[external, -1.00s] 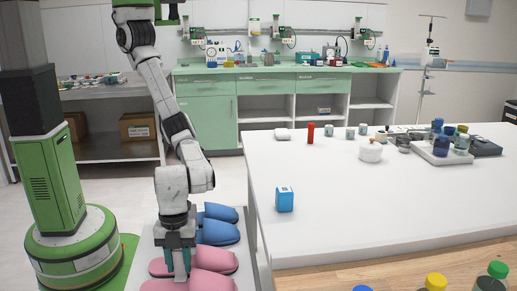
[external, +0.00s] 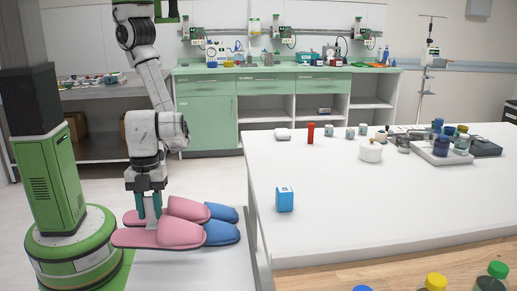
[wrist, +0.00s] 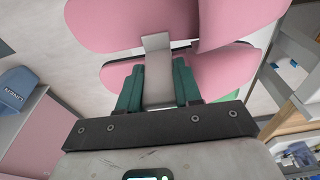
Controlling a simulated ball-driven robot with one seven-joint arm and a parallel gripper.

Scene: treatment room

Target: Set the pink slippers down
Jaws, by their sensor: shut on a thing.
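The pink slippers (external: 180,236) hang side by side in my gripper (external: 150,218), toes to the right, roughly level. They appear raised above the pale floor and partly hide the blue slippers behind them. My gripper points down with its green fingers shut on the pink pair. The wrist view shows the pink slippers (wrist: 125,22) filling the top, beyond the fingertips (wrist: 158,85). A grey piece (wrist: 158,72) sits between the fingers there. The exact contact with each slipper is partly hidden.
The blue slippers (external: 223,234) rest low behind the pink pair. A white table (external: 350,215) with a blue box (external: 285,199) stands to the right. A shelf unit (external: 100,130) and green cabinets (external: 205,115) stand behind. Pale floor (external: 190,270) is clear in front.

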